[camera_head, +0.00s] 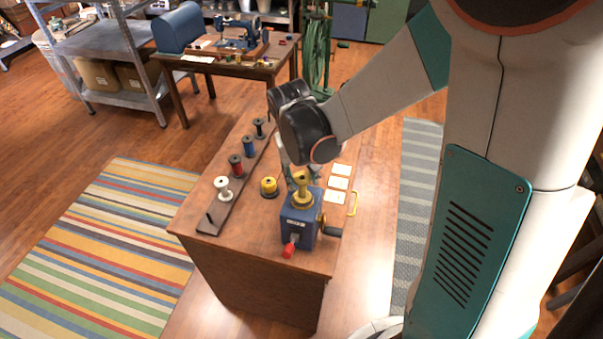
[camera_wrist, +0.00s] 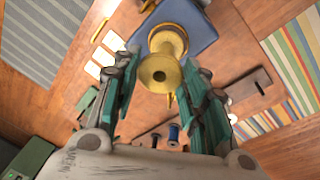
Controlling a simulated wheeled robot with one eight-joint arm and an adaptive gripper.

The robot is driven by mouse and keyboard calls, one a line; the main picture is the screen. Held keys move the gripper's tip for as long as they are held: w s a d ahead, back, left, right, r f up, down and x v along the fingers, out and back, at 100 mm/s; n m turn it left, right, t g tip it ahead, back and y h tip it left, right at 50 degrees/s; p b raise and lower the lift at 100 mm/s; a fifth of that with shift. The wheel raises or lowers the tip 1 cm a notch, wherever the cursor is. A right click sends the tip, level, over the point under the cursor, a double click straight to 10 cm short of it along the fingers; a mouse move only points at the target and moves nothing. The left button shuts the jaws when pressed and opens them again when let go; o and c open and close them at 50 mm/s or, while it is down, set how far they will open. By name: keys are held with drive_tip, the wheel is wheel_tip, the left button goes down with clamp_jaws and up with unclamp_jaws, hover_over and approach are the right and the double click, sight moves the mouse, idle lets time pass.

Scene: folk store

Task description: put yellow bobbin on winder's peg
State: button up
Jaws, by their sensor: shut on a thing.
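The yellow bobbin (camera_head: 302,190) is upright over the top of the blue winder (camera_head: 298,225) near the table's front right. My gripper (camera_head: 297,174) is above the winder, with its fingers around the bobbin's upper part. In the wrist view, the bobbin (camera_wrist: 160,75) shows end-on with its centre hole, between the two fingers of my gripper (camera_wrist: 160,86). The blue winder body (camera_wrist: 199,30) lies beyond it. The peg is hidden by the bobbin, so I cannot tell whether the bobbin is fully seated.
A dark rack (camera_head: 212,215) with white, red, blue and black spools stands on the left of the wooden table (camera_head: 260,225). A small yellow item (camera_head: 268,186) on a dark base sits left of the winder. White cards (camera_head: 338,183) lie to the right, near a yellow handle (camera_head: 353,204).

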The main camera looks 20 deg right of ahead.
drive_tip(key=shift+f, duration=0.2)
drive_tip(key=o, duration=1.1)
drive_tip(key=shift+r, duration=0.1)
drive_tip(key=r, duration=0.4)
drive_tip(key=s+a+r, duration=0.1)
drive_tip(key=r, duration=0.6)
drive_tip(key=shift+s+a+r, duration=0.2)
drive_tip(key=shift+a+r, duration=0.1)
drive_tip(key=shift+r, duration=0.05)
